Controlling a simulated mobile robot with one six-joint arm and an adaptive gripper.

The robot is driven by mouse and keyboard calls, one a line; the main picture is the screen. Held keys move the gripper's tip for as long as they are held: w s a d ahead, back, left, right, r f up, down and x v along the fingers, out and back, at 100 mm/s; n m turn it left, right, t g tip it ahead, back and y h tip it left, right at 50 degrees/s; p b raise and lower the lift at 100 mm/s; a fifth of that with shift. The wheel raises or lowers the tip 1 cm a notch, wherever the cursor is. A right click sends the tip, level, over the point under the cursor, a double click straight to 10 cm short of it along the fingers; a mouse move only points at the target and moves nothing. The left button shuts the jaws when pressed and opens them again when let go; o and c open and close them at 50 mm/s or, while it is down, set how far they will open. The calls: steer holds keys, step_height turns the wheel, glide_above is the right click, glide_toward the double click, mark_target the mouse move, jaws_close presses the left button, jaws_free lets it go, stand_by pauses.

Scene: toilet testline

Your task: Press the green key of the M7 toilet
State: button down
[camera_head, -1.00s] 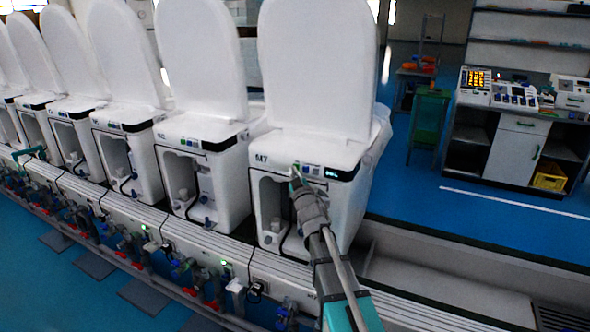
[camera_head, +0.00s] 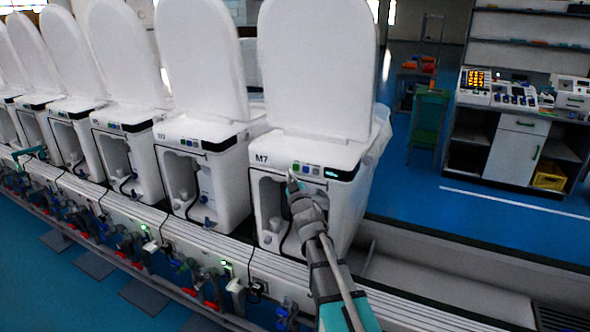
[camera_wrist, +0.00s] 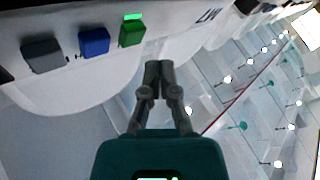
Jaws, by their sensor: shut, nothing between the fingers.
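The M7 toilet (camera_head: 330,155) stands with its lid up, in the row's right end. Its panel carries a green key (camera_head: 296,167), and beside it are a blue and a grey key. In the wrist view the green key (camera_wrist: 132,34) has a small lit green bar above it. The blue key (camera_wrist: 94,41) and grey key (camera_wrist: 43,55) lie to its left. My gripper (camera_head: 291,178) is shut and empty, just below the green key.
Several similar white toilets (camera_head: 200,160) run to the left along a grey bench (camera_head: 140,215) with valves and pipes below. A lit display (camera_head: 338,174) is right of the keys. A cabinet (camera_head: 520,150) stands beyond open blue floor at the right.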

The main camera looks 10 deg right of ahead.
steer(key=s+a, duration=0.1)
steer(key=s, duration=0.1)
steer(key=s+a, duration=0.1)
steer(key=a, duration=0.1)
steer(key=shift+s, duration=0.4)
steer(key=shift+d+f, duration=0.15)
steer(key=s+d+f+m+g+h, duration=0.2)
steer(key=s+f+g, duration=0.25)
steer(key=f, duration=0.35)
steer(key=s+d+f+m+g+h, duration=0.1)
steer(key=s+d+f+m+g, duration=0.2)
steer(key=f+g, duration=0.45)
steer(key=s+f+m+g, duration=0.1)
steer(key=s+f+g, duration=0.5)
steer(key=s, duration=0.5)
steer(key=s+a+f+g+p, duration=0.1)
steer(key=s+g, duration=0.2)
steer(key=s, duration=0.6)
step_height(320, 180, up, 16)
steer(key=p, duration=1.6)
steer(key=shift+w+f+m+y, duration=0.15)
steer(key=shift+f+m+y, duration=0.05)
steer(key=shift+m+y, duration=0.2)
